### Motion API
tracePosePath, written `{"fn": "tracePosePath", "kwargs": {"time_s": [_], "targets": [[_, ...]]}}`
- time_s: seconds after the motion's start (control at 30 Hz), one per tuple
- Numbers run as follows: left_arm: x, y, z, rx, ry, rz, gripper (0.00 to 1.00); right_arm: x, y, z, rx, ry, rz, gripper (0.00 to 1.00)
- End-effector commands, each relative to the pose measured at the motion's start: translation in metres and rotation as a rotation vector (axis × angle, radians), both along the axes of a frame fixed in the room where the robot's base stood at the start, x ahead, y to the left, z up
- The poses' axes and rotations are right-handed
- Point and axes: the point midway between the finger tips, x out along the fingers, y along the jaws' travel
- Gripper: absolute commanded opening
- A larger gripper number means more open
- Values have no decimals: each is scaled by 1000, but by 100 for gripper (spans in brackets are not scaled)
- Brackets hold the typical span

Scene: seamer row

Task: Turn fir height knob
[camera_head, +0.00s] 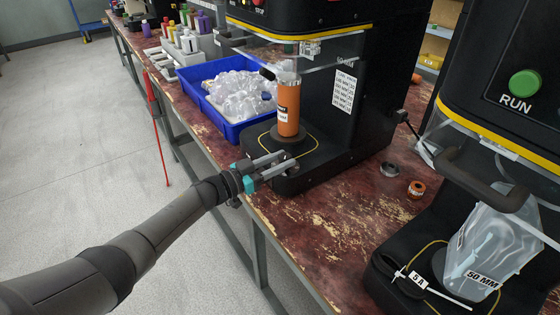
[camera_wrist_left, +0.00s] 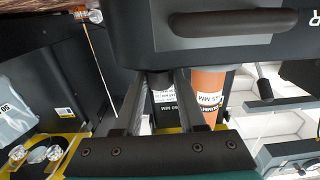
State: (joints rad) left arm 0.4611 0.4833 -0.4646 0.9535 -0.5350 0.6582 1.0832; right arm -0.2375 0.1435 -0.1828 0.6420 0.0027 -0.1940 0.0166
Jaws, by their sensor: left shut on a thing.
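The middle black seamer (camera_head: 345,115) stands on the worn red bench. An orange cylinder (camera_head: 289,108) stands upright on its round black base plate. My left gripper (camera_head: 277,163) reaches in from the left to the front edge of that base. In the left wrist view, my left gripper (camera_wrist_left: 160,95) has its two fingers on either side of a small dark round knob (camera_wrist_left: 160,79) and is shut on it. The knob is mostly hidden by the fingers in the head view. The orange cylinder (camera_wrist_left: 208,90) shows just right of the fingers. My right gripper is not in view.
A blue bin (camera_head: 226,127) of clear bags sits left of the seamer. A second seamer with a green RUN button (camera_head: 525,83) and a clear bag (camera_head: 490,245) stands at right. A small orange part (camera_head: 416,189) and a metal ring (camera_head: 389,170) lie between them.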

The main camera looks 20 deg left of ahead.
Motion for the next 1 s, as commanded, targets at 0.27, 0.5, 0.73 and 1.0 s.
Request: {"fn": "tracePosePath", "kwargs": {"time_s": [0.27,0.5,0.73,1.0], "targets": [[1,0,1,-1,-2,2,59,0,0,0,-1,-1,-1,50],[0,0,1,-1,-1,1,70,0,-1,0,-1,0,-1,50],[-7,6,1,0,1,2,70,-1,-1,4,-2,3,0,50],[-40,31,1,2,2,2,70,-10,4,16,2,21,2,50]]}}
